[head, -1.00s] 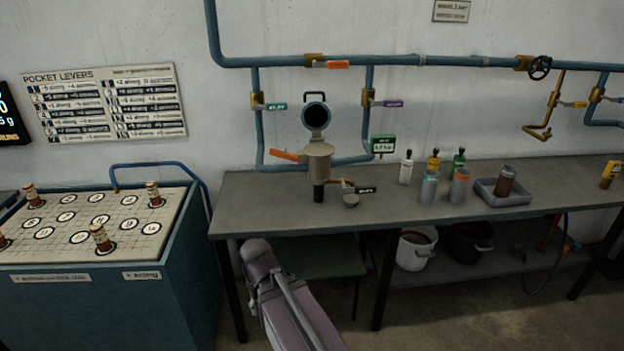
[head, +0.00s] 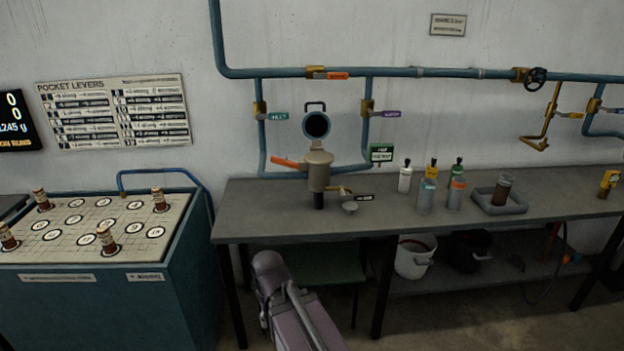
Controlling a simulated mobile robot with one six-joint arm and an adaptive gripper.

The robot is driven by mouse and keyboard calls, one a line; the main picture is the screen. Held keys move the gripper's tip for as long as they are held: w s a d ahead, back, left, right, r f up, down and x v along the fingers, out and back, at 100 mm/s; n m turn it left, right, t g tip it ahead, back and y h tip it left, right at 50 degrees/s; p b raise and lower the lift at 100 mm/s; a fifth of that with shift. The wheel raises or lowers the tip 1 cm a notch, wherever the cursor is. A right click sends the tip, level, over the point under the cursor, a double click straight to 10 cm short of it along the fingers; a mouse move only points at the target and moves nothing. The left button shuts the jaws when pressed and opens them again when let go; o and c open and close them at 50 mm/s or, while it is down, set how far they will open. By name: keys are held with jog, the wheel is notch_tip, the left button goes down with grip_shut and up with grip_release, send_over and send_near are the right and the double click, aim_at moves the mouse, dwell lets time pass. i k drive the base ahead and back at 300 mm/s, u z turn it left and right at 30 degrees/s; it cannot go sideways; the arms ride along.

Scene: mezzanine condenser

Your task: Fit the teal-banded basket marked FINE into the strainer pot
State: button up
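The strainer pot (head: 319,172) is a beige upright vessel on the pipework at the bench's back, with an orange lever at its left. Its round lid (head: 316,124) stands swung up above it; I cannot see inside the pot. A grey mesh-like basket with a teal band (head: 427,184) stands upright on the bench to the right of the pot. A similar basket with an orange band (head: 456,195) stands just right of it. Any FINE marking is too small to read. My gripper is out of view; only my arm link shows at the bottom.
Several bottles (head: 404,178) stand behind the baskets. A grey tray (head: 512,209) holding a brown cylinder is to their right. A small round dish (head: 350,207) lies under the pot's brass drain. A lever cabinet (head: 180,255) stands left; buckets (head: 404,261) sit below. The bench's front is clear.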

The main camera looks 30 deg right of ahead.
aim_at(317, 162)
jog(key=z, duration=0.75)
jog(key=i, duration=1.5)
jog(key=u, duration=0.1)
jog(key=k, duration=0.35)
jog(key=z, duration=0.05)
